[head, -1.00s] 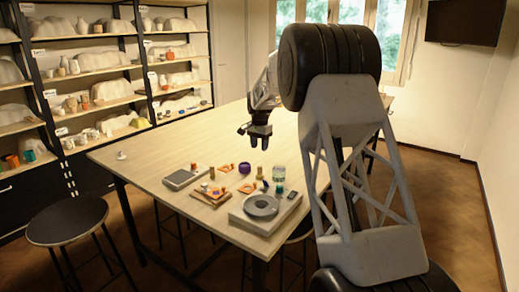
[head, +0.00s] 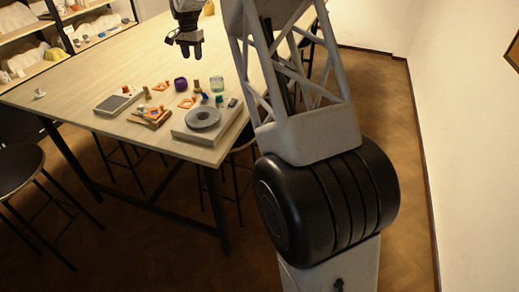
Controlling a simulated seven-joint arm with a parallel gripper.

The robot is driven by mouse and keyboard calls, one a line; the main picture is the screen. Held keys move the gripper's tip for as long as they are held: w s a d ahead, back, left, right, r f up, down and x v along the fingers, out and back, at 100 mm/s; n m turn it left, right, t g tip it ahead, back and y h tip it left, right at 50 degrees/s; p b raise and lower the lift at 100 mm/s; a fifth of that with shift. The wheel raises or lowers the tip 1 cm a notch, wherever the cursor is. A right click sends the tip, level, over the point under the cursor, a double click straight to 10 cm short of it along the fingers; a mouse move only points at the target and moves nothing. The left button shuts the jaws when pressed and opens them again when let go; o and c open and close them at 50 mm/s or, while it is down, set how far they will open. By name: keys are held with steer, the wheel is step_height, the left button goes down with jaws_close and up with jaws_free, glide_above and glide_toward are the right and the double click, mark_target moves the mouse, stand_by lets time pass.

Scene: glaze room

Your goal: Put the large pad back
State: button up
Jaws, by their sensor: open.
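The frames do not make clear which item is the large pad. Flat orange pieces lie on the table, one at the back (head: 161,86) and one nearer the middle (head: 186,103). A wooden board (head: 147,121) on the left carries small items, some of them orange. A pale box-shaped base (head: 182,130) at the front corner bears a round grey disc (head: 203,117). My gripper (head: 190,56) is open and empty, pointing down above the table, beyond the purple round item (head: 181,84).
A flat device with a grey top (head: 113,104) is at the left. A clear greenish jar (head: 217,84) and small upright pieces stand near the base. A small white item (head: 39,94) sits at the table's left edge. Black stools (head: 17,168) stand beside the wooden table (head: 75,85).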

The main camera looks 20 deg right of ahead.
steer(key=s+r+n, duration=0.1)
steer(key=s+r, duration=0.3)
steer(key=s, duration=0.7)
steer(key=s+r+n+t, duration=0.15)
steer(key=s+r, duration=0.25)
steer(key=s, duration=0.7)
steer(key=s+r+n, duration=0.2)
steer(key=s+r, duration=0.2)
steer(key=s, duration=0.7)
steer(key=s+f+n, duration=0.2)
steer(key=s+f, duration=0.2)
steer(key=s, duration=1.2)
steer(key=s+a+f+n+t, duration=0.1)
steer(key=s+f, duration=0.3)
steer(key=s, duration=1.3)
steer(key=shift+n, duration=0.45)
